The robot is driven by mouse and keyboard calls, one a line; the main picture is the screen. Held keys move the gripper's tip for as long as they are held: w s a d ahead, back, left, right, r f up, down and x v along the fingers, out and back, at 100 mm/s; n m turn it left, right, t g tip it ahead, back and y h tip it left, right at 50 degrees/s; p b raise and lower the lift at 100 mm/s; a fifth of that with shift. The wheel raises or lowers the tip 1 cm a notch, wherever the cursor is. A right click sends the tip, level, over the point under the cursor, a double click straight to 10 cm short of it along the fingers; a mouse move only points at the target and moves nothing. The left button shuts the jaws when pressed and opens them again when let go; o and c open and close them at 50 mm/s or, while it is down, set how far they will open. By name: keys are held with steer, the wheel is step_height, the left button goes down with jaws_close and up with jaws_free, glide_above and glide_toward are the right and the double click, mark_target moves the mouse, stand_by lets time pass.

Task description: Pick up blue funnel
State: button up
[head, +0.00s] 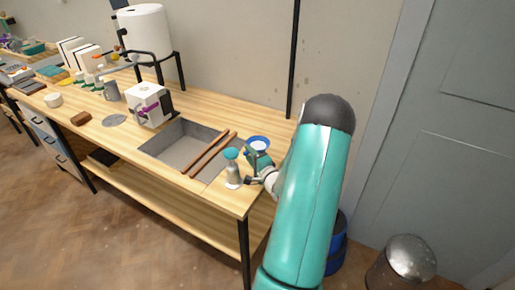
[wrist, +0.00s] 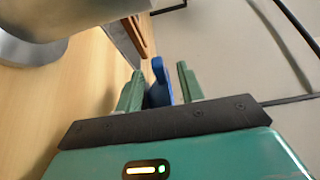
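The blue funnel (head: 258,143) is at the right end of the wooden bench, its round blue rim with a pale inside showing in the head view. My gripper (head: 259,163) is right beside it, partly covering its lower part. In the wrist view, a narrow blue part (wrist: 158,78), apparently of the funnel, stands between the two green fingers of my gripper (wrist: 160,68). The fingers are apart, with a visible gap on the right of the blue part. Whether the left finger touches it I cannot tell.
A grey bottle-like thing (head: 233,176) with a teal top (head: 231,153) stands just left of my gripper; a grey metallic body (wrist: 30,45) looms close in the wrist view. Wooden bars (head: 212,152) lie across the sink (head: 172,150). A black post (head: 293,60) rises behind.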

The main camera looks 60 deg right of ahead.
steer(key=x, duration=0.4)
steer(key=shift+d, duration=0.15)
jaws_close()
steer(key=shift+r, duration=0.15)
